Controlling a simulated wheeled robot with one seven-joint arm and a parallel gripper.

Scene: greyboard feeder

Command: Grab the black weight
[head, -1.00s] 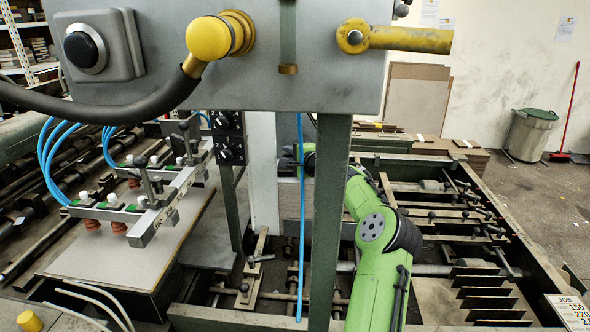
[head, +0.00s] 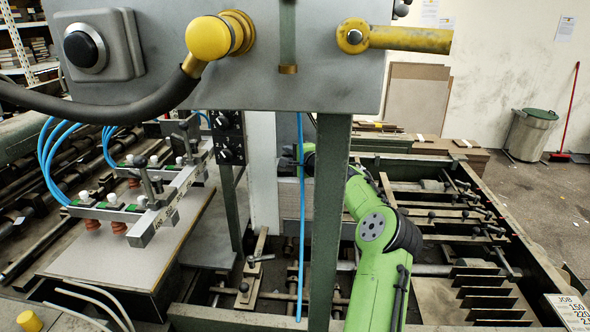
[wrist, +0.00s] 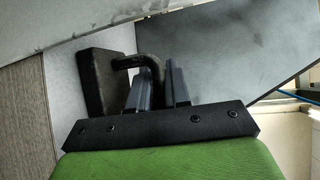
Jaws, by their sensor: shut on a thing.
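The black weight (wrist: 101,82) is a dark block with a curved bar handle, in the left half of the wrist view. It stands against a light grey surface and looks tilted in this picture. My gripper (wrist: 160,75) is shut on the handle, whose bent end goes down between the two dark fingers. The block is to the left of the fingers. In the head view my green arm reaches away behind the grey post, and neither the gripper nor the weight can be seen there.
A grey control box (head: 330,70) and post (head: 330,215) block the head view. The machine bed (head: 440,300) with bars and clamps lies around my arm. Suction cups on a bar (head: 155,220) hang above a board at left. Large grey panels (wrist: 235,60) are close to my gripper.

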